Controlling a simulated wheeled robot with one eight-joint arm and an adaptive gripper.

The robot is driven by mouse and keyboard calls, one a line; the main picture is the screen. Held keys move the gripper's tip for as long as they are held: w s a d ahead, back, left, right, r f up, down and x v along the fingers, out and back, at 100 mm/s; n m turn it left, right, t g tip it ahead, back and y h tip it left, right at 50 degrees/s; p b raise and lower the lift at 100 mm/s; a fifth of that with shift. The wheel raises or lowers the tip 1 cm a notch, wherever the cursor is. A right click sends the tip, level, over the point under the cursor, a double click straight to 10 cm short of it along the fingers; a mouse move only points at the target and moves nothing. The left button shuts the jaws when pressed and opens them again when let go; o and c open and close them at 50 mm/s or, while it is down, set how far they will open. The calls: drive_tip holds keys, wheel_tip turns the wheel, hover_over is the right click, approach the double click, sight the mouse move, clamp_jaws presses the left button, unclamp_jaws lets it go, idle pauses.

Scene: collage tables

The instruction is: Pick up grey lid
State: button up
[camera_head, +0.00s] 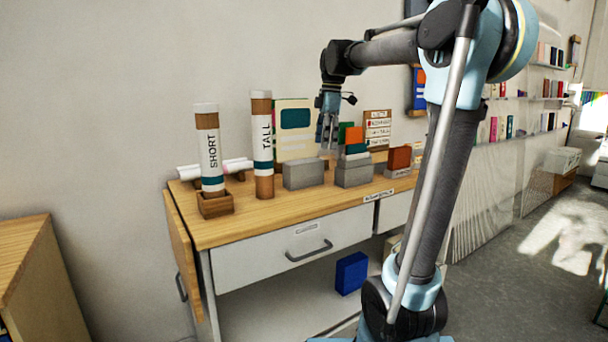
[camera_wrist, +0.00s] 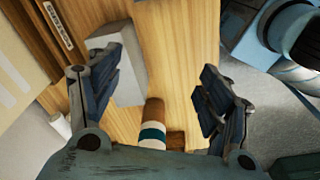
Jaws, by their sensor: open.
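No piece is clearly marked as the grey lid. Two grey box-like pieces stand on the wooden table: a left one (camera_head: 304,174) and a right one (camera_head: 353,174) with coloured cards rising from it. I cannot tell whether either has a separate lid. My gripper (camera_head: 327,147) hangs above the table, near and behind these pieces in the picture, touching nothing that I can see. In the wrist view my gripper (camera_wrist: 160,95) has its fingers wide apart and empty. A grey block (camera_wrist: 112,62) shows beside the left finger, partly hidden by it.
The SHORT tube (camera_head: 208,150) stands in a wooden holder (camera_head: 215,205). The TALL tube (camera_head: 263,145) stands beside it. A red-brown block (camera_head: 399,158) and an upright sign (camera_head: 377,128) are to the right. The table's front strip (camera_head: 285,212) is clear.

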sight(305, 160)
drive_tip(key=w+a+r+n, duration=0.4)
drive_tip(key=w+a+n, duration=0.1)
drive_tip(key=w+a, duration=0.1)
drive_tip(key=shift+g, duration=0.3)
drive_tip(key=f, duration=0.8)
drive_tip(key=a+f, duration=0.1)
drive_tip(key=f, duration=0.3)
drive_tip(key=shift+s, duration=0.35)
drive_tip(key=shift+s+a+f, duration=0.15)
drive_tip(key=shift+f, duration=0.75)
drive_tip(key=shift+s+a+f, duration=0.1)
drive_tip(key=shift+a+f, duration=0.05)
drive_tip(key=shift+f, duration=0.7)
drive_tip(key=shift+s+a+f, duration=0.15)
drive_tip(key=shift+f, duration=0.75)
drive_tip(key=c, duration=1.1)
